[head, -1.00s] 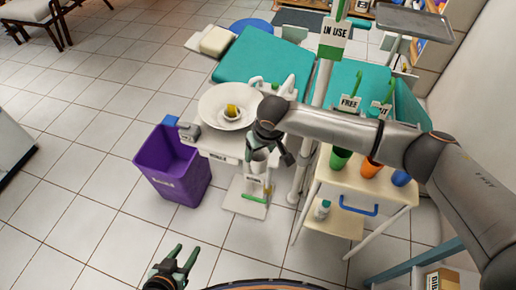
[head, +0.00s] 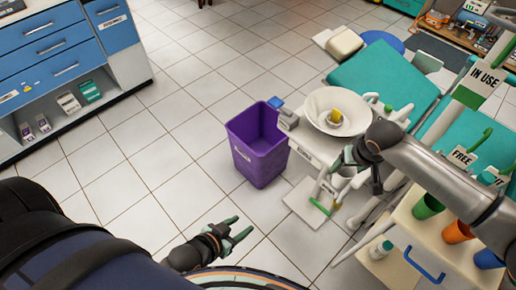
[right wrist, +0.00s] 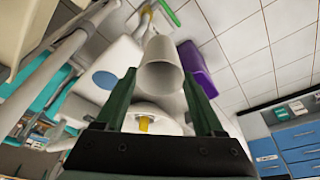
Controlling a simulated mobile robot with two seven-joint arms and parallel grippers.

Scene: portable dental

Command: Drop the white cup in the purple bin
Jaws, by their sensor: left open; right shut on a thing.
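The purple bin (head: 258,158) stands on the tiled floor left of the dental unit, open at the top; part of it shows in the right wrist view (right wrist: 192,68). My right gripper (head: 357,172) is shut on the white cup (right wrist: 160,64), one finger on each side of it. The cup is partly hidden by the gripper in the head view. The gripper holds it in front of the white basin, to the right of the bin. My left gripper (head: 232,230) is open and empty, low in front of the bin.
A white basin (head: 318,98) with a yellow thing in it adjoins the bin's right side. A trolley (head: 400,268) with green, orange and blue cups stands at the right. Blue cabinets (head: 60,45) are at the left. The floor left of the bin is clear.

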